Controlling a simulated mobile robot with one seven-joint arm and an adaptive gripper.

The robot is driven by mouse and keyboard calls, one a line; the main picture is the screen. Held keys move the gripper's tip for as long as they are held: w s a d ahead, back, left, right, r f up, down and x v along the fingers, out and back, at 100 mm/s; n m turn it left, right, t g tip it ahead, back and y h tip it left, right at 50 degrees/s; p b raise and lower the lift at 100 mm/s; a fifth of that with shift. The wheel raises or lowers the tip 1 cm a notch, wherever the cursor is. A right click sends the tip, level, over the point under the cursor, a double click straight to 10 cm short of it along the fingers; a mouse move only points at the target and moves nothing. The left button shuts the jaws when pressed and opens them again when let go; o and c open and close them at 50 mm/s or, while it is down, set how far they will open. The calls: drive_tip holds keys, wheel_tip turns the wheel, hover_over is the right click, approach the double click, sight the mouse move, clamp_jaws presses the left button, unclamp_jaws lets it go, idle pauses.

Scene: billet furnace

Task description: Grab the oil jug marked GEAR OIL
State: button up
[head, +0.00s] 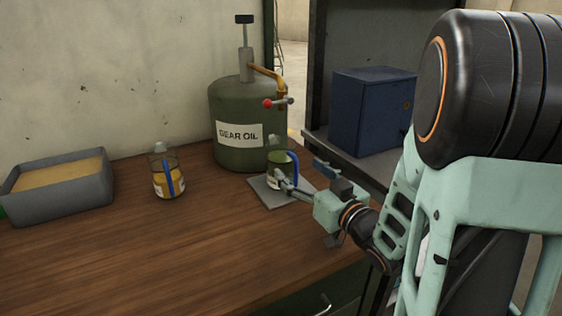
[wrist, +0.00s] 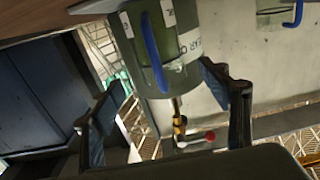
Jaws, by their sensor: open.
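A clear jug (head: 277,160) with greenish oil and a blue handle stands upright on a grey plate (head: 267,191), in front of a green drum (head: 232,105) labelled GEAR OIL. The wrist view is turned over; there the jug with its blue handle (wrist: 154,52) hangs at the top centre. A white mark shows at its edge, too cut off to read. My gripper (head: 288,184) is open and close in front of this jug; its fingers show on either side in the wrist view (wrist: 163,98). Whether they touch it cannot be told.
A second jug (head: 167,180), with amber contents or label and a blue handle, stands left on the wooden table (head: 170,240). A grey tray (head: 62,205) sits at far left. A blue cabinet (head: 370,108) stands right. The drum's red-knobbed tap (head: 270,103) reaches out above the jug.

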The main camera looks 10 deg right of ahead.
sight(288, 158)
drive_tip(key=x, duration=0.3)
drive_tip(key=shift+x, duration=2.8)
drive_tip(key=shift+r, duration=0.1)
drive_tip(key=c, duration=1.5)
drive_tip(key=shift+r, duration=0.1)
drive_tip(key=shift+c, duration=0.8)
drive_tip(key=shift+r, duration=0.15)
